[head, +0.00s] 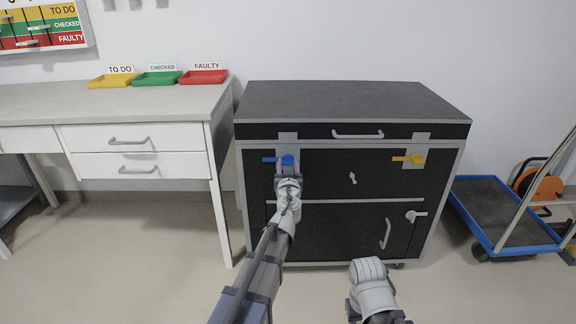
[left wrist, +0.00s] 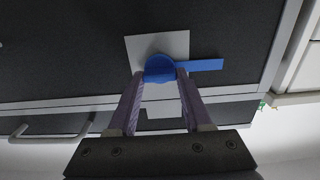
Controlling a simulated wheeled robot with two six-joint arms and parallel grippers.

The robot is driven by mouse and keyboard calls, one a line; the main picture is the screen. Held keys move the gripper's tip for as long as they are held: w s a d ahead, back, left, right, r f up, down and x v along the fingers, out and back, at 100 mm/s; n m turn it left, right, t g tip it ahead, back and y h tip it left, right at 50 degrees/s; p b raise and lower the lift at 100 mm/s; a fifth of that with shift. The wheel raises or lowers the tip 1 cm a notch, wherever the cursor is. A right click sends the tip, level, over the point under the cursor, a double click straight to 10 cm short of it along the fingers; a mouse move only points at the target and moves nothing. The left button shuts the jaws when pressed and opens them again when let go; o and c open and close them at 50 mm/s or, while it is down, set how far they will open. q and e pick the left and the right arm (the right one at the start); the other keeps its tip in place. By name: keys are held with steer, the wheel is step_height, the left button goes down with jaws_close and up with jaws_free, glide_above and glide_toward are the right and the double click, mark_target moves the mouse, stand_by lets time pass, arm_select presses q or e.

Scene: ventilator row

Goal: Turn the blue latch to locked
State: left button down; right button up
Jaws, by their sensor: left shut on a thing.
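The blue latch (head: 287,160) sits on a light plate at the upper left of the black cabinet's front. Its bar lies level and points left in the head view. In the left wrist view the round knob of the blue latch (left wrist: 160,69) has its bar pointing right, as that view is turned over. My left gripper (head: 288,169) is shut on the knob, with one finger on each side, as the fingers (left wrist: 160,80) show in the left wrist view. Of my right arm only a pale link shows at the bottom; its fingers are not visible.
The black cabinet (head: 345,228) also carries a yellow latch (head: 408,159), a small key-like handle (head: 352,178) and a grey handle (head: 416,215). A desk (head: 110,98) with trays stands left. A blue cart (head: 505,213) stands right. The floor in front is clear.

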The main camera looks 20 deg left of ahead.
arm_select(q)
steer(key=shift+m, duration=0.3)
stand_by(0.5)
steer(key=m, duration=0.3)
steer(key=shift+d+m, duration=0.1)
steer(key=shift+m, duration=0.3)
steer(key=m, duration=0.4)
steer(key=shift+f+m, duration=0.1)
steer(key=shift+m, duration=0.2)
steer(key=m, duration=0.4)
steer(key=shift+d+m, duration=0.1)
steer(key=shift+m, duration=0.2)
steer(key=shift+f+m, duration=0.1)
steer(key=shift+m, duration=2)
steer(key=shift+c, duration=1.6)
jaws_free()
